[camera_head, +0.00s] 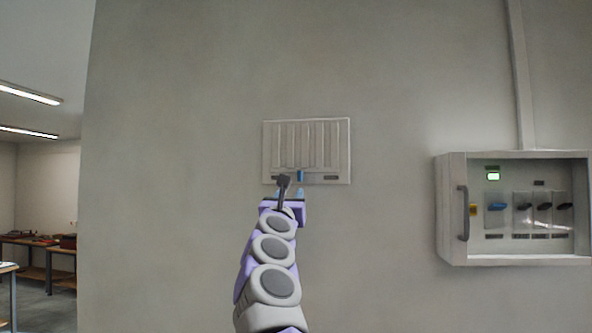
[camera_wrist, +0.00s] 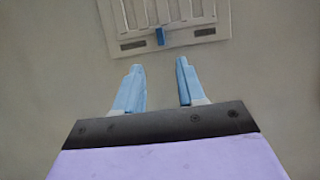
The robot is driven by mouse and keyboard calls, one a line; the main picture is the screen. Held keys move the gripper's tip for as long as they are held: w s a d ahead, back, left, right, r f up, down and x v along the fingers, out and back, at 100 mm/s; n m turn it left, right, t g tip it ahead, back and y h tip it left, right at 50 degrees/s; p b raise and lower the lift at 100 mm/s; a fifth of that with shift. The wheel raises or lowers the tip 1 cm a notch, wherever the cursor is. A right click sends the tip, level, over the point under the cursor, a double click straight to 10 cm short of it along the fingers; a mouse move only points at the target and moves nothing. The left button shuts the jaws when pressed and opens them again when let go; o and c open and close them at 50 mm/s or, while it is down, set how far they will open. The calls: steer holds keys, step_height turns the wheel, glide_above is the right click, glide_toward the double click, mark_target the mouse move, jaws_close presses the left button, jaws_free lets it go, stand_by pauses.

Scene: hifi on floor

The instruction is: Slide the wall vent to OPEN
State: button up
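The wall vent (camera_head: 344,150) is a pale plate with vertical slats on the grey wall. It also shows at the top of the wrist view (camera_wrist: 222,20). Its small blue slider tab (camera_head: 300,175) stands near the middle of the bottom edge, between two dark label strips; the tab also shows in the wrist view (camera_wrist: 160,36). The label text is too small to read. My gripper (camera_wrist: 160,68) is open and empty, its two light-blue fingers apart. It is just below the vent in the picture, with the tab above the gap between the fingers. I see no contact with the tab.
An open-fronted electrical box (camera_head: 448,258) with a grey handle, several switches and a green light is on the wall at the right. A conduit (camera_head: 519,75) runs up from it. Workbenches (camera_head: 38,240) stand far left past the wall's edge. The wall around the vent is bare.

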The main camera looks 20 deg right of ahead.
mark_target(299, 177)
steer(key=p+x, duration=1)
steer(key=x, duration=0.1)
steer(key=shift+s+d+p, duration=0.2)
steer(key=shift+d+p, duration=0.05)
steer(key=shift+p, duration=0.1)
steer(key=shift+w+d+r+p, duration=0.1)
steer(key=shift+w+d+p, duration=0.1)
steer(key=shift+w+p, duration=0.15)
steer(key=shift+w+d+r+p, duration=0.1)
steer(key=shift+w+r+p, duration=0.05)
steer(key=shift+w+p, duration=0.4)
steer(key=shift+w+d+r+p, duration=0.1)
steer(key=shift+w+r+p, duration=0.1)
steer(key=shift+w+p, duration=0.35)
steer(key=shift+s+d, duration=0.15)
jaws_close()
